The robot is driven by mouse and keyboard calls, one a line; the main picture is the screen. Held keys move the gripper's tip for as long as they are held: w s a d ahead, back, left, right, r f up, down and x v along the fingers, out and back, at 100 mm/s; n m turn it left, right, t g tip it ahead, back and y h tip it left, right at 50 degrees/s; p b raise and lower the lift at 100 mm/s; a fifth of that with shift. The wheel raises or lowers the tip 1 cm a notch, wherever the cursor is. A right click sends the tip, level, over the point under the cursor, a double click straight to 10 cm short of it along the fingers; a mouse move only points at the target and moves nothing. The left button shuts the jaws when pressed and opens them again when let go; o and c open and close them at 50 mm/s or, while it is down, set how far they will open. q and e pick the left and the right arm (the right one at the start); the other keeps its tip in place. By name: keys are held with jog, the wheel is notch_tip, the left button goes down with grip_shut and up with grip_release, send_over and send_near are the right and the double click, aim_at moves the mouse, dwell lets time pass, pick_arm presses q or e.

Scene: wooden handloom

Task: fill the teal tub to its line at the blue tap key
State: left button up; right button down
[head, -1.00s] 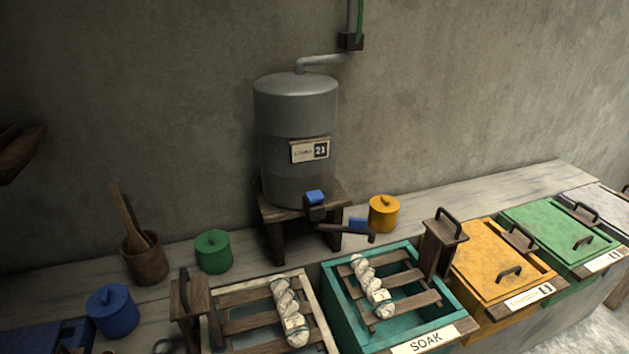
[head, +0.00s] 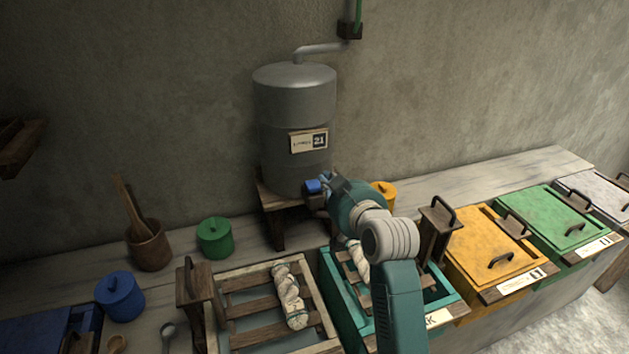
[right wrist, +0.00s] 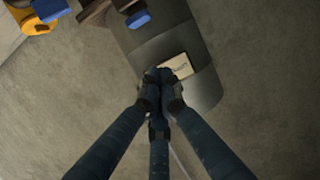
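The blue tap key (head: 313,186) sits at the foot of the grey tank (head: 293,110). It also shows in the right wrist view (right wrist: 137,18). The teal tub (head: 333,297) stands on the bench below, with wooden slats and a twisted pale skein (head: 358,258) across its top. My right arm hides much of it, and I cannot make out its line or water level. My right gripper (head: 329,181) is beside the key, on its right. In the right wrist view its fingers meet with nothing visible between them; the key is apart from them. My left gripper is out of view.
A slatted wooden tub (head: 217,333) with another skein stands left of the teal one. Yellow (head: 470,240) and green (head: 545,218) lidded tubs stand right. A yellow pot (head: 385,190) is partly behind my right gripper. Green (head: 214,240) and blue (head: 120,297) pots stand left.

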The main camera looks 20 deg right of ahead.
jog(key=p, duration=0.3)
send_over(314, 185)
jog(key=s, duration=0.2)
jog(key=shift+w+a+f, duration=0.1)
jog(key=shift+a+f, duration=0.1)
jog(key=shift+f, duration=0.95)
notch_tip(314, 185, down, 3)
jog(key=shift+w+r, duration=0.1)
jog(key=shift+r, duration=0.05)
jog(key=shift+f+p, duration=0.4)
jog(key=shift+f, duration=0.4)
jog(key=shift+f, duration=0.1)
